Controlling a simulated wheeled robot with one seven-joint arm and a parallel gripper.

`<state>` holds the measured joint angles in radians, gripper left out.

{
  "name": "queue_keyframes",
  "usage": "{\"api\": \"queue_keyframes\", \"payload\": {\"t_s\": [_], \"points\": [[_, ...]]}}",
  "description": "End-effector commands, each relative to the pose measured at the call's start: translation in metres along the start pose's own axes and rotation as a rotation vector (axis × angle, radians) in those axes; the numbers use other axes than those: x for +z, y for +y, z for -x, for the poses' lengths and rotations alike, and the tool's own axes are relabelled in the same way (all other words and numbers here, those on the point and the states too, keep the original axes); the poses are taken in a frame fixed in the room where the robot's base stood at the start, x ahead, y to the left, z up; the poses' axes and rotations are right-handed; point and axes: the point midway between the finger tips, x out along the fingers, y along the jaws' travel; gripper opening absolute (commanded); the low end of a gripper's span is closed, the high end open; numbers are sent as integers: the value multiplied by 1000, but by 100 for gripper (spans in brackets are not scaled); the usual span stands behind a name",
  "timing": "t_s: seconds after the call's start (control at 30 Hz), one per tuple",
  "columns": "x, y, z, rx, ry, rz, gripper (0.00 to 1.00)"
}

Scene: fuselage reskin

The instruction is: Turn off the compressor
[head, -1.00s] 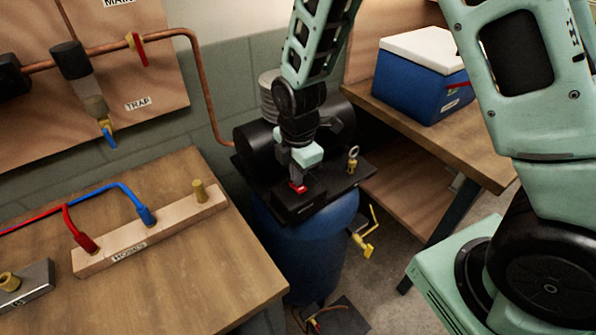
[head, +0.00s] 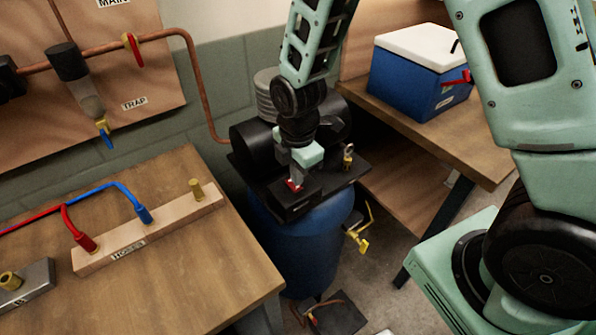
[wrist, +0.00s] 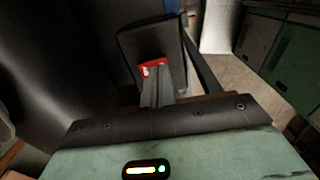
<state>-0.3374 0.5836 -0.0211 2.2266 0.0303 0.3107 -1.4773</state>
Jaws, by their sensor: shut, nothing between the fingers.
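The compressor has a blue tank (head: 306,245) and a black motor housing (head: 252,148) on a dark top plate. A red switch (head: 293,185) sits on a black box (head: 296,204) at the front of that plate. My gripper (head: 295,180) points down with its fingertips at the red switch. In the wrist view the shut fingers (wrist: 157,80) reach the red switch (wrist: 153,66) and cover part of it. Nothing is held between them. I cannot tell whether the fingertips touch the switch or which way it is set.
A brass valve with a ring (head: 348,157) stands on the plate, right of my gripper. A yellow-handled drain valve (head: 357,235) sticks out from the tank. A wooden bench (head: 190,270) is at left, and a shelf with a blue cooler (head: 415,85) at right.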

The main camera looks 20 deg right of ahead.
Motion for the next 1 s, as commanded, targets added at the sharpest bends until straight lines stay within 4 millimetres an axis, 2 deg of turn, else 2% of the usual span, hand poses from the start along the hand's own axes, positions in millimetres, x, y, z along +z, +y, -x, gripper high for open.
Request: {"api": "queue_keyframes", "payload": {"t_s": [0.03,0.1,0.17,0.53,0.7,1.0], "points": [[-2,3,17,5,1,0,0],[-5,7,30,8,2,1,0],[-7,10,37,15,2,0,0],[-6,10,108,20,2,-1,0],[-6,9,124,17,1,-2,0],[-6,9,128,15,1,-1,0]]}}
